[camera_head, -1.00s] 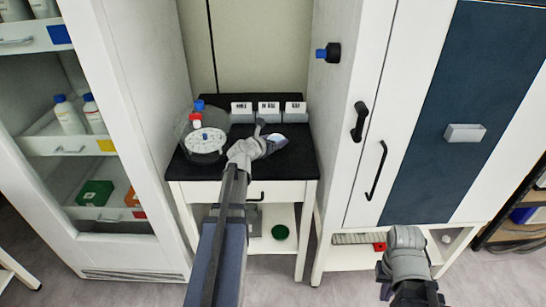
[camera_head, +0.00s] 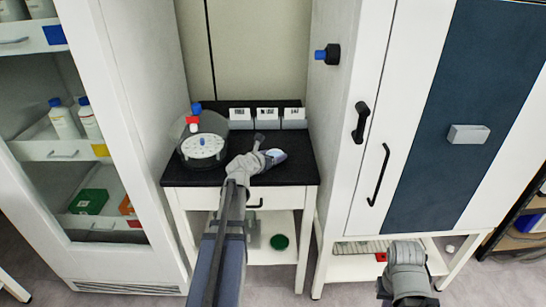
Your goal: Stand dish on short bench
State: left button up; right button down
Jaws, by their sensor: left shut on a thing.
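The short bench (camera_head: 300,169) has a black top on a white frame with a drawer and a lower shelf. My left gripper (camera_head: 270,155) is over the right part of its top, shut on a pale, shiny dish (camera_head: 277,156). Only part of the dish shows past the gripper, and I cannot tell whether it touches the top. My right gripper (camera_head: 405,253) is low at the right, in front of the tall cabinet; its fingers are not clear.
A clear round vessel with a white disc (camera_head: 203,147) stands at the bench's left. Three labelled boxes (camera_head: 267,118) line the back. A green round item (camera_head: 279,242) is on the lower shelf. Tall cabinets flank the bench; the right one has a black handle (camera_head: 377,174).

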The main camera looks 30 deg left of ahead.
pick_arm(q)
jog(key=o, duration=1.2)
jog(key=shift+o, duration=0.2)
jog(key=shift+r, duration=0.1)
jog(key=shift+s+r+p, duration=0.2)
jog(key=shift+s+p, duration=0.1)
jog(key=shift+p, duration=0.15)
jog(key=p+v, duration=0.4)
jog(key=v, duration=0.7)
jog(key=shift+s, duration=0.15)
